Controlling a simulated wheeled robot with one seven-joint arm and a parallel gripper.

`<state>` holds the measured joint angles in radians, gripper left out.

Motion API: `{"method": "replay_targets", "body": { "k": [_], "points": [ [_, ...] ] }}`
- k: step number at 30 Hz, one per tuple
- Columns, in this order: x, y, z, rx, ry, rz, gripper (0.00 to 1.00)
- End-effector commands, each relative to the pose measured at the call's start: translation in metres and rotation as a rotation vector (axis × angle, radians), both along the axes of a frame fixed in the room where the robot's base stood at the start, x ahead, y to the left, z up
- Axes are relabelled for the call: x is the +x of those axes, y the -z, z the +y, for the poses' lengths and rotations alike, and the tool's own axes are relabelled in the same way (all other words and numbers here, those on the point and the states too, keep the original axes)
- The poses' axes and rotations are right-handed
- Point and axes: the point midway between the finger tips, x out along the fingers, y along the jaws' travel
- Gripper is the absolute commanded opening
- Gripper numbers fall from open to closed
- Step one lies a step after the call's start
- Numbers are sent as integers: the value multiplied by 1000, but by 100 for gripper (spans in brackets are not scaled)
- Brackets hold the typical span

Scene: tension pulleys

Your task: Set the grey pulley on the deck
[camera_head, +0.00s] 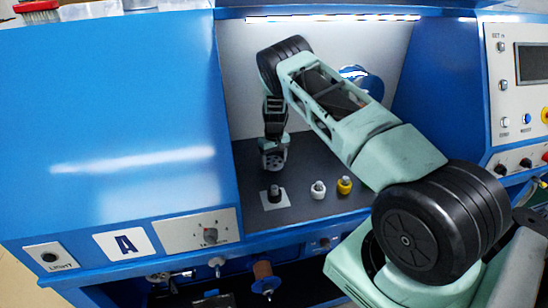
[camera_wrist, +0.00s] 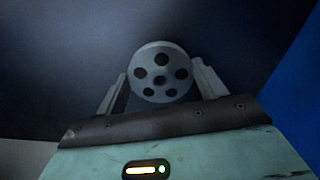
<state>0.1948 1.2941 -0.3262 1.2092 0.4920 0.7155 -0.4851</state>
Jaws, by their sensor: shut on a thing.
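The grey pulley (camera_wrist: 161,72), a round disc with a ring of dark holes, sits between the two fingers of my gripper (camera_wrist: 160,92) in the wrist view. My gripper is shut on it, one finger at each side. In the head view my gripper (camera_head: 274,158) points down over the back left of the dark deck (camera_head: 300,163), with the pulley small at its tip. I cannot tell whether the pulley touches the deck.
A black knob-like piece (camera_head: 274,193) on a pale square, a white one (camera_head: 318,190) and a yellow one (camera_head: 345,185) stand along the deck's front. Blue cabinet walls (camera_head: 130,130) flank the recess. A blue round part (camera_head: 368,84) is on the back wall.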

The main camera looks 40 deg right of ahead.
Motion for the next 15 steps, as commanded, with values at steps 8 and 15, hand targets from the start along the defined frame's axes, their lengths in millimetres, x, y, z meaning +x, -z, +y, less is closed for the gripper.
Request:
{"method": "replay_targets", "body": {
  "k": [8,15],
  "points": [
    [1,2,0,0,0,-1,43],
    [0,2,0,0,0,-1,92]
  ]
}}
